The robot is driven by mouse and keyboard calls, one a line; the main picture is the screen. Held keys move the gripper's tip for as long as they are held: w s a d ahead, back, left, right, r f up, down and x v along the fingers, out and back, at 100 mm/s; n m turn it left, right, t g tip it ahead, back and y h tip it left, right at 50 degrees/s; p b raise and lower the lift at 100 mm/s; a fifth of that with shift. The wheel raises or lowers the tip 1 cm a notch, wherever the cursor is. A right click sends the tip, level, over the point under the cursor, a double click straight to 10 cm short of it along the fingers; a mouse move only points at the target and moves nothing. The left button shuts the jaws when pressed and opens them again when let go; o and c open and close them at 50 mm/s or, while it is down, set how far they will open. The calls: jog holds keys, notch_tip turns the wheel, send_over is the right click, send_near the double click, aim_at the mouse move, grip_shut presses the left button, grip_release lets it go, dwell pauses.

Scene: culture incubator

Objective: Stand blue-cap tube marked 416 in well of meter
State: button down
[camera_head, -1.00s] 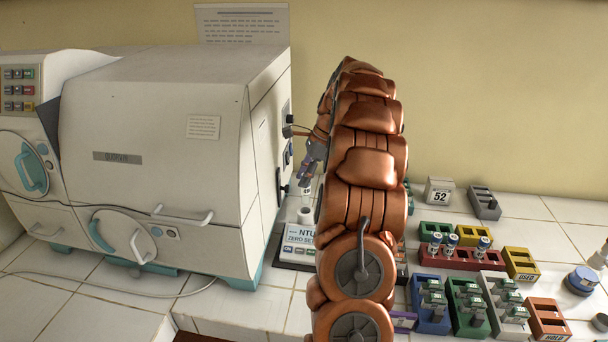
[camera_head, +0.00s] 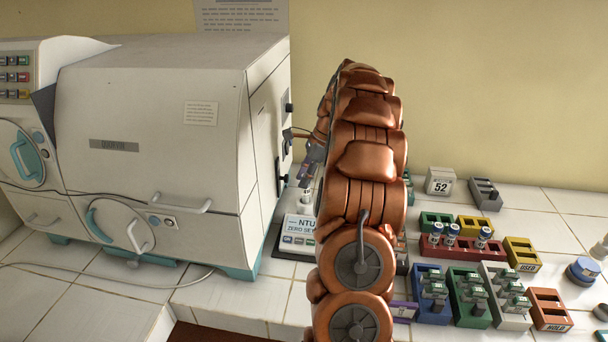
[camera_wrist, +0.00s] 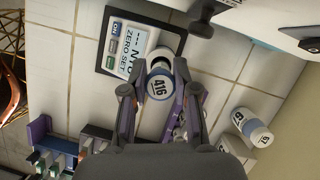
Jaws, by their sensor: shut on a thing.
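My gripper (camera_wrist: 159,96) is shut on the tube marked 416 (camera_wrist: 160,86), a white tube with a blue band, in the wrist view. The meter (camera_wrist: 126,44), a dark-edged box with an "NTU ZERO SET" panel, lies just beyond it. A pale round collar with a dark opening (camera_wrist: 164,52) shows right behind the tube; whether the tube's end is inside it or above it I cannot tell. In the head view my gripper (camera_head: 314,158) is over the meter (camera_head: 296,228), and my arm hides much of both.
A large white incubator (camera_head: 160,130) stands close left of the meter. Another tube (camera_wrist: 252,126) stands at right in the wrist view.

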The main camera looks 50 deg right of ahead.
aim_at(304, 203)
jog(key=shift+f+b, duration=0.55)
jog(key=shift+f, duration=2.2)
jog(key=c, duration=0.8)
grip_release()
jog(key=v, duration=1.2)
